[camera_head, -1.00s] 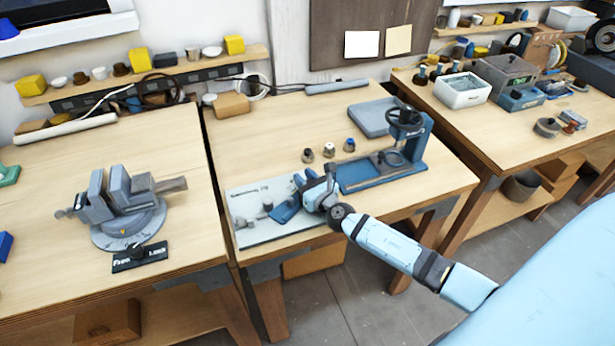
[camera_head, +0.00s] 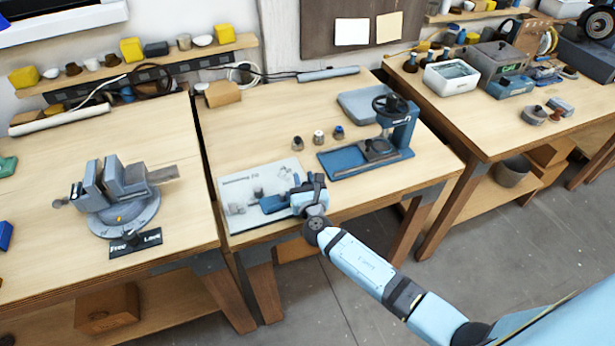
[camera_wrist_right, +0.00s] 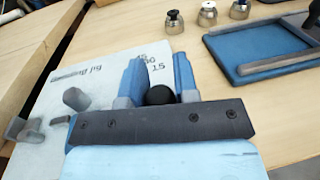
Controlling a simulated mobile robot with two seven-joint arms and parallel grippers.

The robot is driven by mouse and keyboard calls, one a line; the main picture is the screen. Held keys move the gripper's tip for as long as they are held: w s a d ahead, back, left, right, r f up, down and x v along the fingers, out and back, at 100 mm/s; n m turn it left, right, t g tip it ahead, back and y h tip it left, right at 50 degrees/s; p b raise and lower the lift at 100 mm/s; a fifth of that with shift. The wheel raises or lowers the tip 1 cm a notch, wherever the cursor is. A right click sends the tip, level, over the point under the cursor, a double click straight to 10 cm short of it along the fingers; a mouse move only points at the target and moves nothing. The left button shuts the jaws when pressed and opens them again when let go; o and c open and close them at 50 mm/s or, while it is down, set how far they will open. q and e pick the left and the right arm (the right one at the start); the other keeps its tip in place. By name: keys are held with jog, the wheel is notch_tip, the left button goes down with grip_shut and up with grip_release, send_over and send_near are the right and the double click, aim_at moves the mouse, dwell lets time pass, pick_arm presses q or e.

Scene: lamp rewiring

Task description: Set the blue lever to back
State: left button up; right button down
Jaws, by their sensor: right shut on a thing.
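A pale control panel (camera_head: 236,222) lies at the front left of the middle bench. My right gripper (camera_head: 296,197) is over its right part. Grey pieces (camera_wrist_right: 75,98) stand on the panel to the left. My left gripper is not in view.
A blue press with a handwheel (camera_head: 398,122) stands right of the panel. A grey vise (camera_head: 118,187) is on the left bench. The bench between panel and back shelf is mostly clear.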

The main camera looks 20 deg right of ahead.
jog(key=shift+s+d, duration=0.1)
dwell(0.3)
jog(key=c, duration=1.1)
grip_release()
jog(key=shift+o, duration=1.1)
jog(key=shift+s+d, duration=0.1)
jog(key=shift+s+f, duration=0.1)
jog(key=shift+s, duration=0.15)
jog(key=s+a+b, duration=0.2)
jog(key=s, duration=1.1)
jog(key=shift+a, duration=0.3)
